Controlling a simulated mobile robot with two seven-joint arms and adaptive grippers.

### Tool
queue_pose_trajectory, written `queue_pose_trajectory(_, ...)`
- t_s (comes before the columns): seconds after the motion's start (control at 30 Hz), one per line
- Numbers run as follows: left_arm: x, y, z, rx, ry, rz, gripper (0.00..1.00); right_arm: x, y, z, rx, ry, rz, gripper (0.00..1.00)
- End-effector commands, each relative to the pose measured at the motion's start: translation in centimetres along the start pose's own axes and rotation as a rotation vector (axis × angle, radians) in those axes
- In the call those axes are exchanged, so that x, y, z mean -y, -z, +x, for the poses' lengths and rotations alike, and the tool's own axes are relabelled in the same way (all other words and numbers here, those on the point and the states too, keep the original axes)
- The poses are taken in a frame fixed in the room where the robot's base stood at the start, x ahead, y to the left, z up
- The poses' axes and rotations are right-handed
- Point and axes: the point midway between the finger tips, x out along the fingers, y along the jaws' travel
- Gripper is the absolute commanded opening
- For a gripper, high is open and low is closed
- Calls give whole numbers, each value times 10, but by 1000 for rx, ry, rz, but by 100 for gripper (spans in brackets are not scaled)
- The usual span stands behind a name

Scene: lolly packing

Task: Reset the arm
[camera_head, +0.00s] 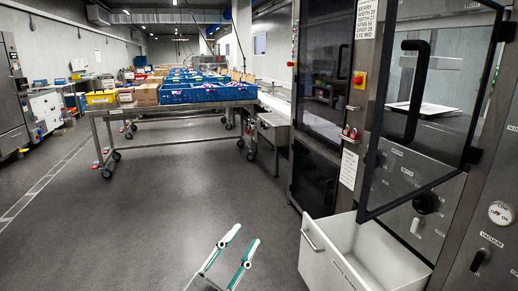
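My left gripper (242,240) shows at the bottom centre of the head view. Its two pale fingers with green edges stand apart, with only floor visible between them. It is open and empty. It appears in front of the grey floor, to the left of an open white drawer, and I see no contact with anything. My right gripper and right arm are not in view.
A white drawer (318,262) stands pulled out at the lower right. Above it a glass door (445,62) of the steel machine hangs open. A wheeled table with blue crates (205,93) and cardboard boxes (146,95) stands further back. The floor (150,210) to the left is clear.

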Motion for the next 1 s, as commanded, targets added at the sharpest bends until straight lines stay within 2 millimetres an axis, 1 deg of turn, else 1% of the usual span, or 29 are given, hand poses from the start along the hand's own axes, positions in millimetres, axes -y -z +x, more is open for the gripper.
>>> queue_pose_trajectory(0.03,-9,-28,-25,92,1,-55,30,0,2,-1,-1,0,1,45)
queue_pose_trajectory(0.07,-14,-42,-39,141,2,-85,30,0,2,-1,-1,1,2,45)
queue_pose_trajectory(0.1,-20,-61,-58,207,3,-122,30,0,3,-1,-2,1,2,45)
queue_pose_trajectory(0.17,-32,-86,-89,304,1,-177,30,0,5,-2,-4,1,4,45)
queue_pose_trajectory(0.2,-40,-102,-110,368,-2,-211,30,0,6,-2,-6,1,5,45)
queue_pose_trajectory(0.27,-53,-123,-144,461,-8,-261,30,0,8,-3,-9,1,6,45)
queue_pose_trajectory(0.3,-62,-135,-167,523,-14,-292,30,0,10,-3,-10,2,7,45)
queue_pose_trajectory(0.37,-76,-151,-203,614,-23,-340,30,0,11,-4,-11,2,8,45)
queue_pose_trajectory(0.4,-86,-160,-228,674,-32,-370,30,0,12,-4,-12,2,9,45)
queue_pose_trajectory(0.43,-93,-165,-246,719,-38,-392,30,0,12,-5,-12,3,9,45)
queue_pose_trajectory(0.47,-100,-170,-265,761,-44,-414,30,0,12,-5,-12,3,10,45)
queue_pose_trajectory(0.5,-109,-175,-288,814,-54,-440,30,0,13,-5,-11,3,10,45)
queue_pose_trajectory(0.57,-121,-179,-320,885,-67,-477,30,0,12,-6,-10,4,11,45)
queue_pose_trajectory(0.6,-128,-181,-340,928,-75,-499,30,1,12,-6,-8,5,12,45)
queue_pose_trajectory(0.7,-141,-182,-377,1007,-92,-541,30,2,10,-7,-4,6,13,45)
queue_pose_trajectory(0.8,-149,-182,-400,1054,-103,-566,30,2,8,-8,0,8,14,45)
queue_pose_trajectory(0.9,-152,-181,-408,1072,-107,-577,30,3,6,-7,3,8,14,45)
queue_pose_trajectory(1.0,-152,-181,-409,1074,-108,-578,30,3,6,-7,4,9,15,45)
